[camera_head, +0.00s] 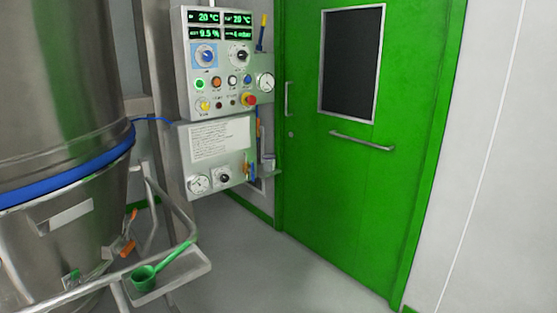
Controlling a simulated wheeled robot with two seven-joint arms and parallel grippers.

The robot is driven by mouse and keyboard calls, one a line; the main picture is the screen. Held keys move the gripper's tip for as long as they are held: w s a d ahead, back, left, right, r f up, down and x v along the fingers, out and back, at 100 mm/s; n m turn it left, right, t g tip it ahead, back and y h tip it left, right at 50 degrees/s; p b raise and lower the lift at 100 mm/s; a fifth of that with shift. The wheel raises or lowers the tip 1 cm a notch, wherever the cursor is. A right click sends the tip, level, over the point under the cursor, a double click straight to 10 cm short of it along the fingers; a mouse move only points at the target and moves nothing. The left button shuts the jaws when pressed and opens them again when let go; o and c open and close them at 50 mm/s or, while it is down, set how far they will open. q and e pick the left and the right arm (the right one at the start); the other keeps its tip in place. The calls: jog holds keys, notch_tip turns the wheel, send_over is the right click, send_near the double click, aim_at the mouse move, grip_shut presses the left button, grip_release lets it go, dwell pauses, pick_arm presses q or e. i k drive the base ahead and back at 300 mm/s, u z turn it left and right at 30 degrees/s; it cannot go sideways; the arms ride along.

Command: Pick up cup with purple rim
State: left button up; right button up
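A small pale cup-like thing (268,163) sits on a small ledge at the right side of the control panel, near the door frame. It is too small for me to be sure that it is a cup or that its rim is purple. No other cup with a purple rim shows. Neither of my grippers is in view.
A large steel vessel (60,90) with a blue band fills the left. A green scoop (146,276) rests on a metal tray (190,268) beside a tubular rail. The control panel (219,62) stands by a shut green door (350,190). Grey floor (285,285) before the door is clear.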

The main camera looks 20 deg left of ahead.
aim_at(269, 163)
jog(key=i, duration=3.05)
jog(key=u, duration=0.85)
jog(key=i, duration=0.3)
jog(key=u, duration=0.9)
